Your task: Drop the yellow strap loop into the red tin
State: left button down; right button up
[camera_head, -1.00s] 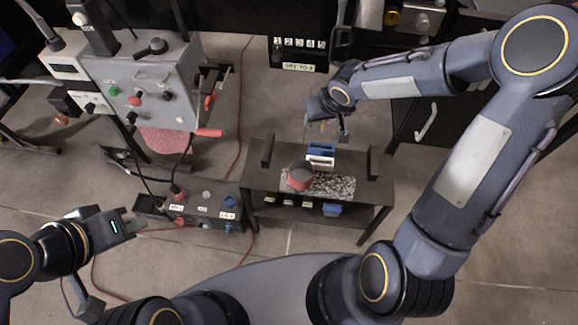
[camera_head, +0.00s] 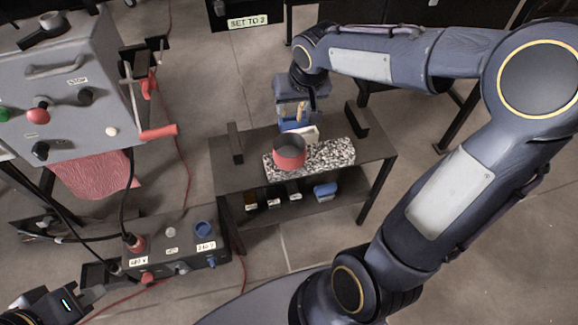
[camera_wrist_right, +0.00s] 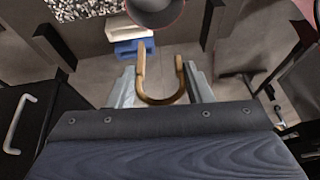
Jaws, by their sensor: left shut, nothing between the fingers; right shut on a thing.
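The red tin (camera_head: 289,158) stands upright on a speckled mat on the small dark table; its grey open top faces up. Part of the tin (camera_wrist_right: 157,10) shows at the top of the right wrist view. My right gripper (camera_wrist_right: 160,88) is shut on the yellow strap loop (camera_wrist_right: 160,100), a tan-yellow U shape between the fingers. In the head view the right gripper (camera_head: 296,112) is behind the tin, apart from it, and the loop (camera_head: 302,110) is small there. My left gripper (camera_head: 94,294) is shut and empty at the lower left, partly cut off.
A blue and white block (camera_head: 303,131) is beside the tin, under my right gripper. The speckled mat (camera_head: 330,154) and two dark upright posts are on the table (camera_head: 230,178). A switch box (camera_head: 180,245) stands left of the table; a grey control panel (camera_head: 65,85) is further left.

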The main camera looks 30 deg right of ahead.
jog(key=shift+s+f, duration=0.1)
jog(key=shift+f, duration=0.25)
notch_tip(320, 180, down, 6)
jog(key=b, duration=0.5)
jog(key=shift+r, duration=0.2)
jog(key=o, duration=1)
jog(key=shift+o, duration=0.2)
jog(key=p+v, duration=0.2)
jog(key=v, duration=0.6)
jog(key=shift+p, duration=0.3)
jog(key=shift+f, duration=0.1)
